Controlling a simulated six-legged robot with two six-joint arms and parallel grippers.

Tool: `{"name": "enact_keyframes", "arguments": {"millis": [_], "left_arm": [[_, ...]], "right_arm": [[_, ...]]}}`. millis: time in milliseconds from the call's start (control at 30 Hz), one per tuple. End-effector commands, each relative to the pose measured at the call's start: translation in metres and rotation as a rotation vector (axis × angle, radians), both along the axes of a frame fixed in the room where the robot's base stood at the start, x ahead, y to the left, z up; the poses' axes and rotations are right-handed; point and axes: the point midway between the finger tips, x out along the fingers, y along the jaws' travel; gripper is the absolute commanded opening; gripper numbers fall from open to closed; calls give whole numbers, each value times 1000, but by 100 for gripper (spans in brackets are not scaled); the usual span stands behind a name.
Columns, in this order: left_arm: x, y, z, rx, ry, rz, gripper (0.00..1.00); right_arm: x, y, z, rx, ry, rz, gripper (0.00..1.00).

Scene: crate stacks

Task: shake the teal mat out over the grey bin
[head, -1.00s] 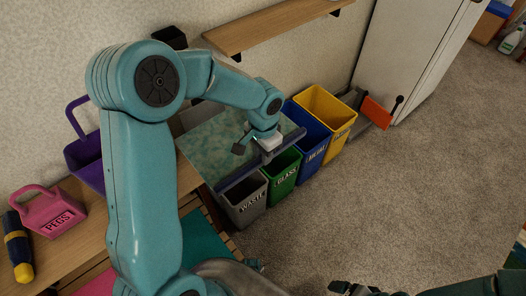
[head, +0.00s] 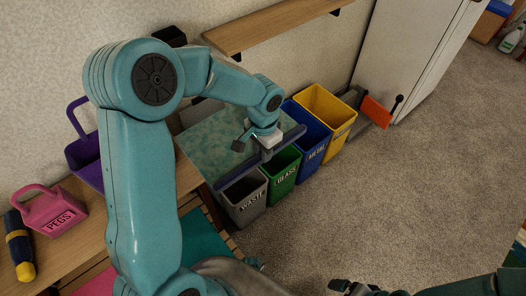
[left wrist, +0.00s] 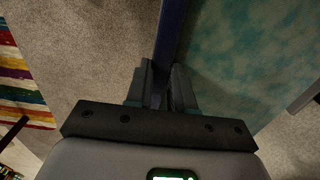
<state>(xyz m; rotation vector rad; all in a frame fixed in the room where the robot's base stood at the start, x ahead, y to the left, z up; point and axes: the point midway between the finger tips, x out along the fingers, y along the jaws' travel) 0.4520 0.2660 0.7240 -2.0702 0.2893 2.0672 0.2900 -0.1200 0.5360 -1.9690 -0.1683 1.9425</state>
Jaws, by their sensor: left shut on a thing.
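The teal mat (head: 215,140) is a flat mottled sheet with a dark blue edge strip. My left gripper (head: 266,154) is shut on that blue edge. In the left wrist view the left gripper's fingers (left wrist: 160,88) pinch the edge, with the mottled teal face (left wrist: 235,60) on the right. The mat hangs spread above the grey bin (head: 245,207), marked WASTE, and hides part of its opening. The bin's inside is mostly hidden. My right gripper (head: 352,287) shows only partly at the bottom edge, dark and unclear.
A green GLASS bin (head: 284,178), a blue METAL bin (head: 315,151) and a yellow bin (head: 345,125) stand right of the grey one. A wooden shelf (head: 270,27) is on the wall above. A pink PEGS basket (head: 55,215) sits at left. Carpet at right is clear.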

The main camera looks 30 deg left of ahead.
Motion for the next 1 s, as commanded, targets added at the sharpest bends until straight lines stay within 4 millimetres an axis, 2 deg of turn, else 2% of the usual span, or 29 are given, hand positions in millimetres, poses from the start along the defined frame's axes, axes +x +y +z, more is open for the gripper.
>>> {"name": "enact_keyframes", "arguments": {"millis": [33,333,600,700,1000], "left_arm": [[0,0,4,0,0,0,0],[0,0,-4,0,0,0,0],[0,0,-52,-1,1,0,0],[0,0,-62,-1,0,0,0],[0,0,-57,0,0,0,0]], "right_arm": [[0,0,3,0,0,0,100],[0,0,-4,0,1,0,100],[0,0,-45,0,1,0,100],[0,0,-53,0,1,0,100],[0,0,-48,0,1,0,100]]}}
